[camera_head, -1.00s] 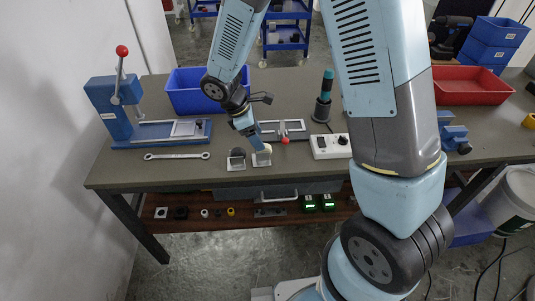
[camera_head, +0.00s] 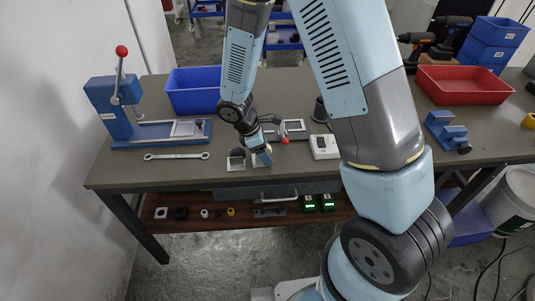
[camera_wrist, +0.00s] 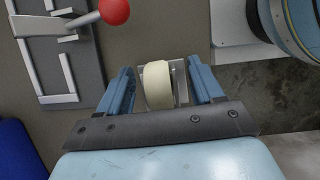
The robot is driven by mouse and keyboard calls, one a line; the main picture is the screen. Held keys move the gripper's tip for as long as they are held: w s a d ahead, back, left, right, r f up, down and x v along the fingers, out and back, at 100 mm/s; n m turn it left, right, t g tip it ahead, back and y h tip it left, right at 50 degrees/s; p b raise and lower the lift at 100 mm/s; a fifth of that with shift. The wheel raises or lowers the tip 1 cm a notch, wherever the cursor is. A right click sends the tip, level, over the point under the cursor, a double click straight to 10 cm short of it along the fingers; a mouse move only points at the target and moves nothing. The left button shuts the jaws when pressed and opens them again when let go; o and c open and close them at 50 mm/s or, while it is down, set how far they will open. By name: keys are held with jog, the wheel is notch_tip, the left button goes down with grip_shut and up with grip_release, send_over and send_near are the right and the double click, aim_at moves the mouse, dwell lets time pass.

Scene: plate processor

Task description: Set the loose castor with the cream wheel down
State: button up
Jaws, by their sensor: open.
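The castor with the cream wheel (camera_wrist: 158,85) stands between the two spread fingers of my gripper (camera_wrist: 163,78) in the wrist view. Part of its metal bracket shows beside the wheel. In the head view my gripper (camera_head: 264,150) is low over the bench near its front edge, around this castor, whose plate (camera_head: 261,165) shows below the fingers while the wheel is mostly hidden. My gripper is open. Whether either finger touches the wheel I cannot tell. A second castor with a dark wheel (camera_head: 236,160) stands just to the left.
A fixture with a red ball knob (camera_head: 285,141) lies behind, also in the wrist view (camera_wrist: 114,10). A white control box (camera_head: 324,147) is to the right, a spanner (camera_head: 177,156) and blue lever press (camera_head: 115,105) to the left. A blue bin (camera_head: 193,101) stands behind on the bench (camera_head: 120,173).

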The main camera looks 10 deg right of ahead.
jog(key=shift+c, duration=0.3)
grip_shut()
jog(key=shift+r, duration=0.1)
